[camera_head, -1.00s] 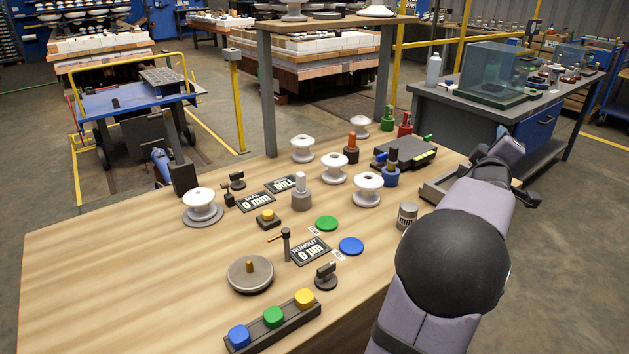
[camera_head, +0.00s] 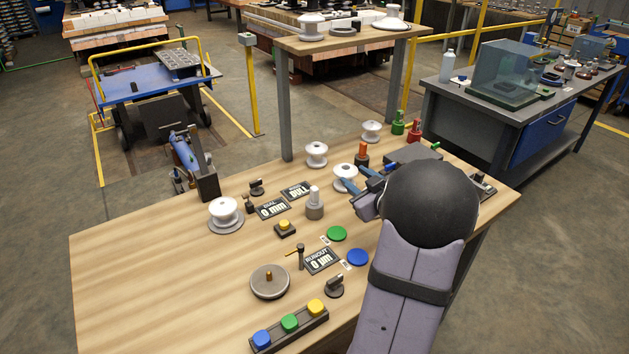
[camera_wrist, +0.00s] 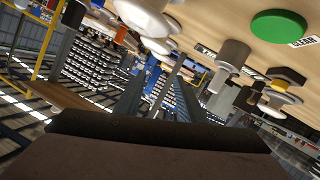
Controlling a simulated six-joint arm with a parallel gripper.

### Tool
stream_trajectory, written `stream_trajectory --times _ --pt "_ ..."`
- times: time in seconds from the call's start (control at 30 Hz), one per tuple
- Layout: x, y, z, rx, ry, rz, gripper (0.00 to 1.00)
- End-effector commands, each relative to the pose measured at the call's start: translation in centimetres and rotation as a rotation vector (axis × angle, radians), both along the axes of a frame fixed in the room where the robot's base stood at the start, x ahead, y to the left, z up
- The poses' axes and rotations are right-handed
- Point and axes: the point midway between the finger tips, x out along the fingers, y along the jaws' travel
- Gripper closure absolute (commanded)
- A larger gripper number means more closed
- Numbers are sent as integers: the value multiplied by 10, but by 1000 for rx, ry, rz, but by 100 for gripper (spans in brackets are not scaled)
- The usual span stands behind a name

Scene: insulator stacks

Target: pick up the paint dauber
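Several upright daubers stand on the wooden bench, and I cannot tell which one is the paint dauber. In the head view there are a green one (camera_head: 398,122), a red one (camera_head: 414,130), an orange-topped one (camera_head: 362,155) and a pale one with a grey base (camera_head: 315,203). My gripper (camera_head: 360,180) is open and seems empty, with its blue-grey fingers close to a white insulator (camera_head: 344,177). In the wrist view the fingers (camera_wrist: 160,72) are apart; the orange-topped dauber (camera_wrist: 121,34) is upper left and the pale one (camera_wrist: 232,54) to the right. My arm hides part of the bench.
White spools (camera_head: 317,153) stand around the gripper. A green disc (camera_head: 337,233), a blue disc (camera_head: 357,257), display plates (camera_head: 321,260) and a button strip (camera_head: 289,325) lie nearer. A raised shelf (camera_head: 349,38) stands at the back. The bench's left part is bare.

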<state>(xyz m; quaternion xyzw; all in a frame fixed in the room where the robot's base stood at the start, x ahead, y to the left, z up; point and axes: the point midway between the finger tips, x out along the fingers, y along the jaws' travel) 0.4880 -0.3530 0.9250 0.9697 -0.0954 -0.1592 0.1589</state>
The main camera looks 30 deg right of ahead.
Motion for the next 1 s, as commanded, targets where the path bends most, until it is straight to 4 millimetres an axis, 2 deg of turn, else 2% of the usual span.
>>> stream_trajectory --times 0.03,0.1,0.2,0.3,0.53,0.8,1.0 --pt "0 18 -1 73 15 29 64" --pt "-2 40 -11 163 29 63 64" --pt "-4 65 -21 261 48 98 64" --pt "-7 79 -27 321 61 117 64" --pt "-6 88 -32 355 67 129 64" --pt "11 87 -39 354 68 127 64" --pt "16 87 -39 352 66 127 64"
